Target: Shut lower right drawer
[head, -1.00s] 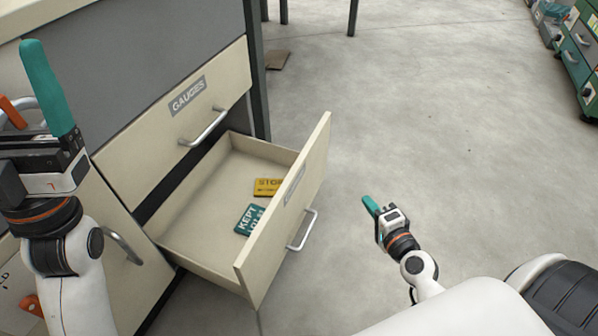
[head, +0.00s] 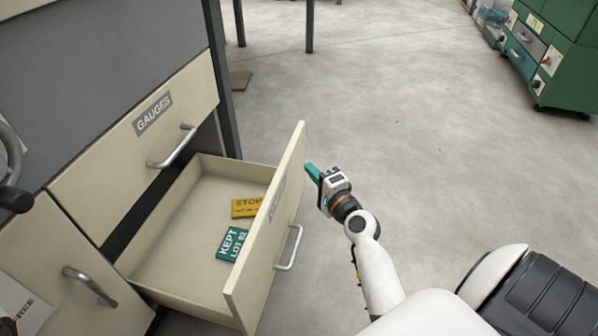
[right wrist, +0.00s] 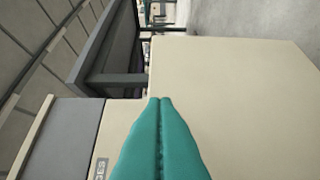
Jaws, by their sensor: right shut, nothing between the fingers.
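The lower right drawer (head: 185,240) stands pulled well out below the closed drawer labelled GAUGES (head: 140,130). Its beige front (head: 270,235) has a metal bar handle (head: 290,248) on its outer face. My right gripper (head: 312,172) is shut and empty, beside the outer face near the front's far upper end. In the right wrist view its teal fingers (right wrist: 160,135) point at the beige drawer front (right wrist: 230,90); I cannot tell whether they touch it.
Inside the drawer lie a yellow STOP tag (head: 250,206) and a teal KEPT tag (head: 232,243). A green cabinet (head: 560,65) stands far right. The grey floor (head: 440,160) between is clear.

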